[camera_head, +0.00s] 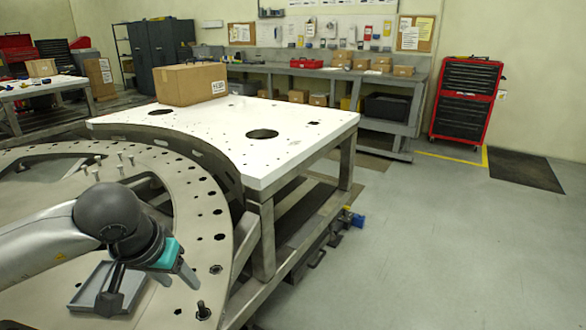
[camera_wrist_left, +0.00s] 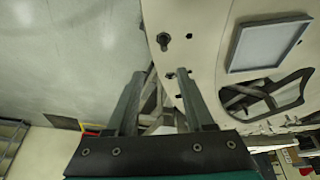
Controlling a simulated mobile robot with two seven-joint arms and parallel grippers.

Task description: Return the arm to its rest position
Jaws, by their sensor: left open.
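My left arm comes in from the left in the head view, over the ring-shaped turret plate (camera_head: 190,215). My left gripper (camera_head: 175,278) is above the plate's outer edge, between a shallow grey tray (camera_head: 88,292) and a dark bolt (camera_head: 203,311). In the left wrist view my left gripper (camera_wrist_left: 157,85) has its two fingers apart with nothing held between them. The tray (camera_wrist_left: 266,45) and the bolt (camera_wrist_left: 163,40) also show there, beyond the fingertips. My right gripper is in neither view.
Several bolts (camera_head: 120,158) stand upright on the plate's far side. A white-topped table (camera_head: 285,150) with a cardboard box (camera_head: 190,84) adjoins the plate. A red tool cabinet (camera_head: 466,98) stands at the back right. The grey floor (camera_head: 430,240) at right is clear.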

